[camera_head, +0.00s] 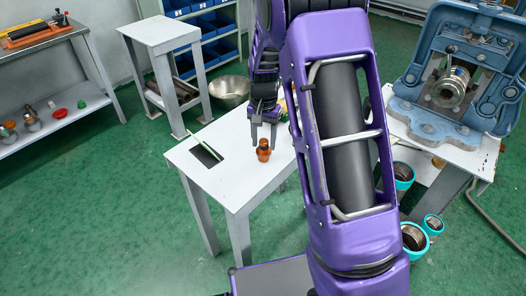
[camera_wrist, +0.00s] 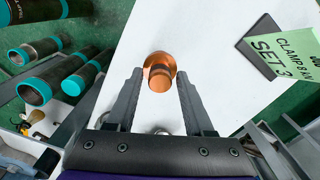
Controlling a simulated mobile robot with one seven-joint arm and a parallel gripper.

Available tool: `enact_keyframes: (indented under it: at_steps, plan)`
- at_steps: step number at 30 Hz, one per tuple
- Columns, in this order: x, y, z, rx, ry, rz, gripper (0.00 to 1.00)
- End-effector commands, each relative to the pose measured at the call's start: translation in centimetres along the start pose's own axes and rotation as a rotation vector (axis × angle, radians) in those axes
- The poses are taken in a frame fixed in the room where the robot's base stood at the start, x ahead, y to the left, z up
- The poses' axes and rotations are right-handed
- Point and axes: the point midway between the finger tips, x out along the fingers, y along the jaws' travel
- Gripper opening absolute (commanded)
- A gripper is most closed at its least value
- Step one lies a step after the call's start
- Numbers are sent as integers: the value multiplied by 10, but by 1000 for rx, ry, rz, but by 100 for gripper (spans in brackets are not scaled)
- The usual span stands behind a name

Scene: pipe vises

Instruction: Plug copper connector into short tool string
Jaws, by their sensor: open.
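The copper connector (camera_head: 263,150) stands upright on the white table. It also shows in the wrist view (camera_wrist: 160,72), just ahead of and between the fingertips. My gripper (camera_head: 264,137) is open, with its two fingers (camera_wrist: 157,88) spread on either side of the connector and nothing held. I cannot tell whether a finger touches it. The blue vise (camera_head: 455,80) stands on a table at the right and holds a round metal piece (camera_head: 450,88) in its middle. I cannot tell whether this piece is the short tool string.
The white table (camera_head: 236,190) is clear around the connector, apart from a dark pad (camera_head: 206,154) and a green card (camera_wrist: 287,62). Pipes with teal ends (camera_head: 414,237) stand on the floor below the vise table. A metal bowl (camera_head: 230,91) and a shelf of blue bins (camera_head: 208,28) are behind.

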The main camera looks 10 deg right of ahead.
Motion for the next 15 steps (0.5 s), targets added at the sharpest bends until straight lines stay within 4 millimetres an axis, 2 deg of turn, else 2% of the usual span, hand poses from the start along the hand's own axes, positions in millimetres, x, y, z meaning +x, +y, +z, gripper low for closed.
enact_keyframes:
  at_steps: [1, 9, 15]
  plan:
    - [0, 0, 0, 0, 0, 0, 49]
    - [0, 0, 0, 0, 0, 0, 0]
    - [-1, 0, 0, 0, 1, 0, 0]
